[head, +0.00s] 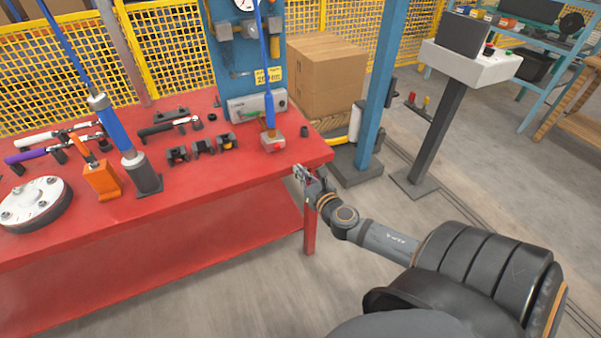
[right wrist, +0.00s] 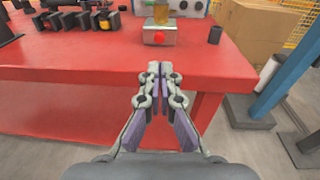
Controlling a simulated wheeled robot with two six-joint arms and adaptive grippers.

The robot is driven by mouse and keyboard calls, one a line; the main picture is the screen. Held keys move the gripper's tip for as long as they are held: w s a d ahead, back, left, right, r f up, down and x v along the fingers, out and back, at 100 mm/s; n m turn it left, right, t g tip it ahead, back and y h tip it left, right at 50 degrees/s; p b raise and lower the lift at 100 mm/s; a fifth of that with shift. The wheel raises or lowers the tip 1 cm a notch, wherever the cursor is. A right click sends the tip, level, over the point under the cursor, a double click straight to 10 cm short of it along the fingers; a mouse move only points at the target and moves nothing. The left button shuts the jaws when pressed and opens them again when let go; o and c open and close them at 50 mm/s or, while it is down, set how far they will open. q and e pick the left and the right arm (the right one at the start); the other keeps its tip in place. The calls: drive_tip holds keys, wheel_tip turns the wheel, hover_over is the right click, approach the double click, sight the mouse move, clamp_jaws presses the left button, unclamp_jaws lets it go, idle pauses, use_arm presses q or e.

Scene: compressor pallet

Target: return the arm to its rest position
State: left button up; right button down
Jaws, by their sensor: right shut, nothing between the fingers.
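My right gripper (head: 301,174) is shut and empty, just off the front right corner of the red table (head: 230,184) in the head view. In the right wrist view its closed fingers (right wrist: 161,72) point toward the table's front edge (right wrist: 110,78). I cannot tell whether they touch the table. My right arm reaches in from the lower right of the head view. My left gripper is not in view.
On the table are a small red-and-white box (head: 273,142), black holders (head: 203,147), an orange tool (head: 102,180) and a round flange (head: 36,204). A blue post (head: 380,90) and a console (head: 470,62) stand to the right. The floor between is clear.

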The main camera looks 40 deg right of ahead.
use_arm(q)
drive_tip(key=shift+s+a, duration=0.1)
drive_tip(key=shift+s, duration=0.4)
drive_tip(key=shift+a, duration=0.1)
